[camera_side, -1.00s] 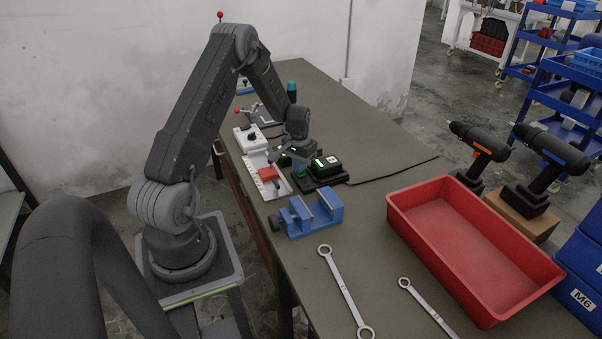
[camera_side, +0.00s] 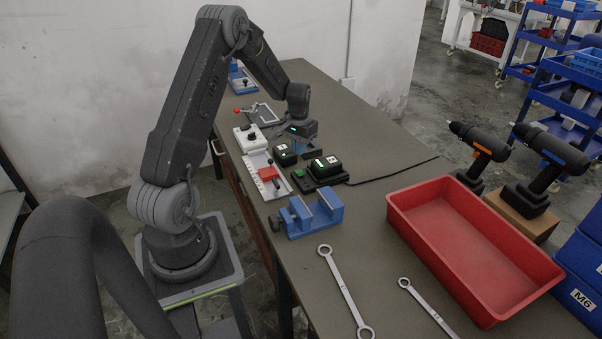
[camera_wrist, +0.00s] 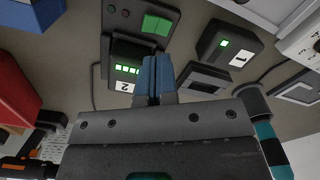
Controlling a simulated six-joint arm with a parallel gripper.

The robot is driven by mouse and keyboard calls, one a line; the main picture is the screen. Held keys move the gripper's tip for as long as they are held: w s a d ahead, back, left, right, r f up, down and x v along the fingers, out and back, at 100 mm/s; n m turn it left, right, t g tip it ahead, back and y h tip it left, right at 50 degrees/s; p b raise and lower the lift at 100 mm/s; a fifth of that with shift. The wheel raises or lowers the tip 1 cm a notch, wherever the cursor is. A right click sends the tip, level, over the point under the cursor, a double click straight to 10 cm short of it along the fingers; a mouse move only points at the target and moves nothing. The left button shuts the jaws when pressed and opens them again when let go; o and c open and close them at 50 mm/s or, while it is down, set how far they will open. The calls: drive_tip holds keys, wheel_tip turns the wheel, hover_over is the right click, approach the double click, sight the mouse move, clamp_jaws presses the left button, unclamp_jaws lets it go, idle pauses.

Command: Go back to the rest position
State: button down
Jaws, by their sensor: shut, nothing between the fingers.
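My gripper (camera_side: 298,147) hangs above the bench, fingers down, just behind two black devices in the side view. Its blue fingers (camera_wrist: 155,75) are together and empty in the wrist view. The device marked 2 (camera_side: 325,166) has a green button and a row of green lights; it also shows in the wrist view (camera_wrist: 120,55). The smaller device marked 1 (camera_side: 285,155) shows a green light in the wrist view (camera_wrist: 228,45). My gripper appears clear of both.
A white unit (camera_side: 250,138) and a pale plate with a red block (camera_side: 267,173) lie left of the devices. A blue vise (camera_side: 313,213), two wrenches (camera_side: 345,290) and a red bin (camera_side: 470,250) are nearer the front. Two drills (camera_side: 478,150) stand beyond the bin.

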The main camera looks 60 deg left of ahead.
drive_tip(key=s+d+r+m+t+y, duration=0.1)
drive_tip(key=s+d+r+m+t, duration=0.15)
drive_tip(key=d+r, duration=1.7)
drive_tip(key=s+d+r+m+t+h, duration=0.1)
drive_tip(key=s+d+r+m+t, duration=0.2)
drive_tip(key=s+d, duration=1)
drive_tip(key=shift+s+d+r, duration=0.35)
drive_tip(key=shift+s+r, duration=0.35)
drive_tip(key=shift+s, duration=0.05)
